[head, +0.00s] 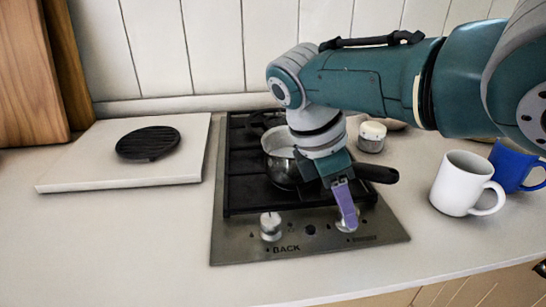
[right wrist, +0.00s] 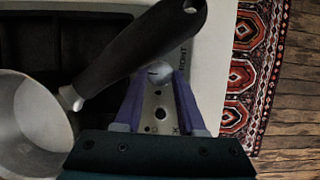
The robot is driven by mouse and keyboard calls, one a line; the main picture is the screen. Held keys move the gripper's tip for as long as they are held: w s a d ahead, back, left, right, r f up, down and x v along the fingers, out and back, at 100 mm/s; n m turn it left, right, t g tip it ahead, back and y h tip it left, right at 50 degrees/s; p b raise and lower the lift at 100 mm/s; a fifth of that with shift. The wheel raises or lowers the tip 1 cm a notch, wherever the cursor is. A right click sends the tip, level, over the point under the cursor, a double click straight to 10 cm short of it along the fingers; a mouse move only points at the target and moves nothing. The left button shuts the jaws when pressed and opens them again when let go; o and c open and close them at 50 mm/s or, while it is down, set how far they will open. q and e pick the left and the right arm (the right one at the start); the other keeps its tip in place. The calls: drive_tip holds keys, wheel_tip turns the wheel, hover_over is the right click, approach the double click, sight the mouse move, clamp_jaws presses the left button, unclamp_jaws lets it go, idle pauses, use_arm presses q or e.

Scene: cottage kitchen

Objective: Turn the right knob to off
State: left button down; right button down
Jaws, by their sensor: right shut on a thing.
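The right knob (head: 341,226) is a silver knob on the front strip of the hob (head: 223,235). In the head view my right gripper (head: 347,212) comes down over it, and a purple finger hides part of it. In the right wrist view the knob (right wrist: 159,72) lies between the tips of the two purple fingers, and the right gripper (right wrist: 158,85) is shut on it. The exact angle of the knob is hard to tell. The left knob (head: 270,226), above the label BACK, stands free. My left gripper is not in view.
A pot (head: 279,160) sits on the hob; its black handle (head: 376,173) passes close beside my right gripper. A white mug (head: 460,183) and a blue mug (head: 512,167) stand at right. A board with a black trivet (head: 148,142) lies at left. The front counter is clear.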

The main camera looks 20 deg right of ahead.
drive_tip(key=c, duration=0.8)
unclamp_jaws()
drive_tip(key=shift+o, duration=0.2)
drive_tip(key=shift+r, duration=0.1)
drive_tip(key=p+v, duration=0.2)
drive_tip(key=v, duration=0.7)
drive_tip(key=shift+a+r+p, duration=0.2)
drive_tip(key=shift+r+p, duration=0.1)
drive_tip(key=shift+p, duration=0.05)
